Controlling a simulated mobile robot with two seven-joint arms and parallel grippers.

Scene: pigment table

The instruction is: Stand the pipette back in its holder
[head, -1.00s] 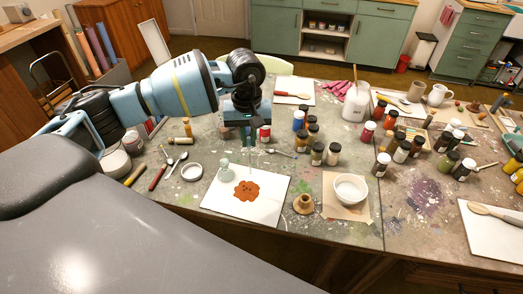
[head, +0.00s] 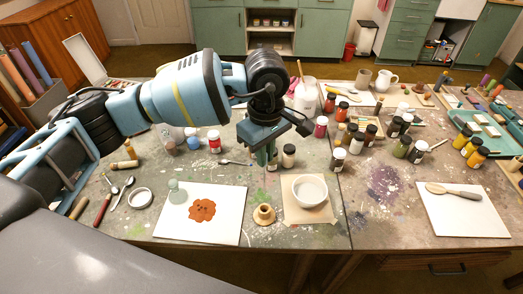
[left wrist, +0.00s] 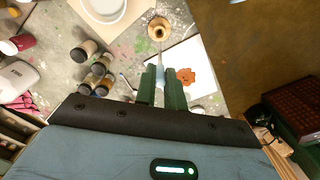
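My left gripper (head: 266,160) hangs above the table, behind the pigment sheet and the holder. In the left wrist view its green fingers (left wrist: 161,88) are shut on the pipette (left wrist: 160,73), a thin pale-blue piece showing between them. In the head view the pipette is hard to make out against the fingers. The holder (head: 264,215), a small tan wooden stand with a round top, is upright on the table in front of the gripper. It also shows in the left wrist view (left wrist: 159,31), beyond the fingertips and apart from them. My right gripper is not in view.
A white sheet (head: 170,226) with orange pigment (head: 202,210) and a small glass bottle (head: 177,192) lie left of the holder. A white bowl (head: 310,189) sits on brown paper right of it. Several jars (head: 338,160) stand behind.

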